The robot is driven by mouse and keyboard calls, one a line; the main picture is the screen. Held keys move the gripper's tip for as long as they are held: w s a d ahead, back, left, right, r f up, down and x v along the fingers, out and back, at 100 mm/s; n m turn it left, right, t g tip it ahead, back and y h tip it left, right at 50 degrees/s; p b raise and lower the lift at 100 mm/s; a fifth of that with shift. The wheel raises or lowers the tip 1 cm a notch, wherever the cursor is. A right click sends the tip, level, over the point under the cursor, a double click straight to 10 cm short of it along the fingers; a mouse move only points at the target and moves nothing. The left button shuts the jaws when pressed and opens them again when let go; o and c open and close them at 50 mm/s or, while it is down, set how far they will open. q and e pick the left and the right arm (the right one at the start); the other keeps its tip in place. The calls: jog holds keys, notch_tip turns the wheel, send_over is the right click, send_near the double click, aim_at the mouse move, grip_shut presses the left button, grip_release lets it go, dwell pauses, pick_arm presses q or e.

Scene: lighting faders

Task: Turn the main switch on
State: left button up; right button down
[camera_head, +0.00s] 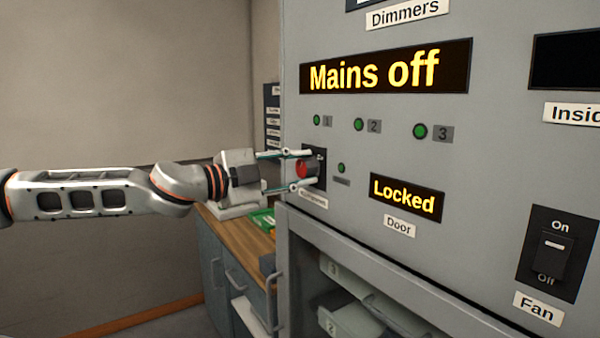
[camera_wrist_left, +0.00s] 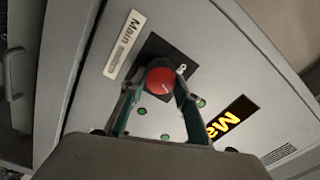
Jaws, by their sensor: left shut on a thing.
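The main switch is a round red knob (camera_head: 307,168) on a black plate at the left edge of the grey cabinet front. The knob shows larger in the left wrist view (camera_wrist_left: 161,80), with a "Main" label (camera_wrist_left: 124,45) beside its plate. My left gripper (camera_head: 304,168) reaches in from the left, its two fingers on either side of the knob, shut on it. The wrist view shows the fingers (camera_wrist_left: 160,92) flanking the knob. A display (camera_head: 386,67) above reads "Mains off". My right gripper is not in view.
A "Locked" door display (camera_head: 407,197) and a fan switch (camera_head: 553,256) lie to the right on the cabinet. Green lamps (camera_head: 359,125) sit above the knob. A wooden-topped counter (camera_head: 247,234) stands below my left arm, and open shelves are under the panel.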

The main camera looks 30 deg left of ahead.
aim_at(302, 168)
pick_arm(q)
jog(key=shift+m+b, duration=0.5)
jog(key=shift+m, duration=1.6)
jog(key=o, duration=1.1)
jog(key=shift+w+f, duration=0.1)
jog(key=shift+v, duration=2.5)
jog(key=v, duration=0.7)
